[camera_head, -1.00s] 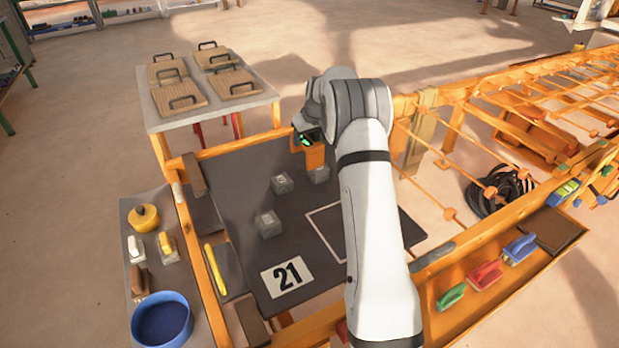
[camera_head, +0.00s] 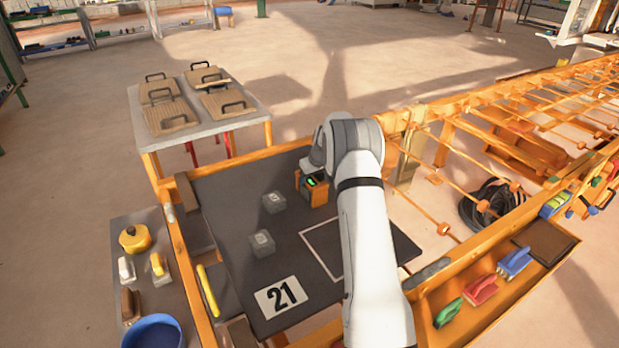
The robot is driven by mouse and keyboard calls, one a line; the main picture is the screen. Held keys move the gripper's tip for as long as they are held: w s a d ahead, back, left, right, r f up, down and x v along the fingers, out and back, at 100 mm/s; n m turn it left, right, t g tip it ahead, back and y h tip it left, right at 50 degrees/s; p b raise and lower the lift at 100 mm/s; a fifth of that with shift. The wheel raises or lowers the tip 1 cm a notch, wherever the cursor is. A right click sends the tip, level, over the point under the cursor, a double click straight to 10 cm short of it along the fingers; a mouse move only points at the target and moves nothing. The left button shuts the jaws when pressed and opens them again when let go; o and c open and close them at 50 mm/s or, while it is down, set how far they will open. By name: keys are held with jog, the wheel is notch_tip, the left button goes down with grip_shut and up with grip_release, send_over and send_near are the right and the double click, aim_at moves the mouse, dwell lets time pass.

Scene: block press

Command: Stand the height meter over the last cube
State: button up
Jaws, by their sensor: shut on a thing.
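The height meter (camera_head: 316,194) is an orange block-shaped frame with a small green-lit display. My gripper (camera_head: 311,174) is shut on it, though the wrist of my arm hides most of the jaws. The meter is low at the back of the dark board (camera_head: 235,215). It appears to stand on the board, but I cannot see its base clearly. One grey cube (camera_head: 273,202) sits to the left of the meter. Another grey cube (camera_head: 262,243) is nearer the front. The third cube is hidden, apparently by the meter.
A white outlined square (camera_head: 318,244) and a card marked 21 (camera_head: 281,296) are on the board. A side shelf (camera_head: 147,238) at left holds a yellow pot and brushes. An orange rail (camera_head: 176,248) edges the board. A table with wooden boards (camera_head: 188,102) stands behind.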

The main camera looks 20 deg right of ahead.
jog(key=shift+r, duration=0.15)
jog(key=o, duration=1.3)
jog(key=shift+o, duration=0.2)
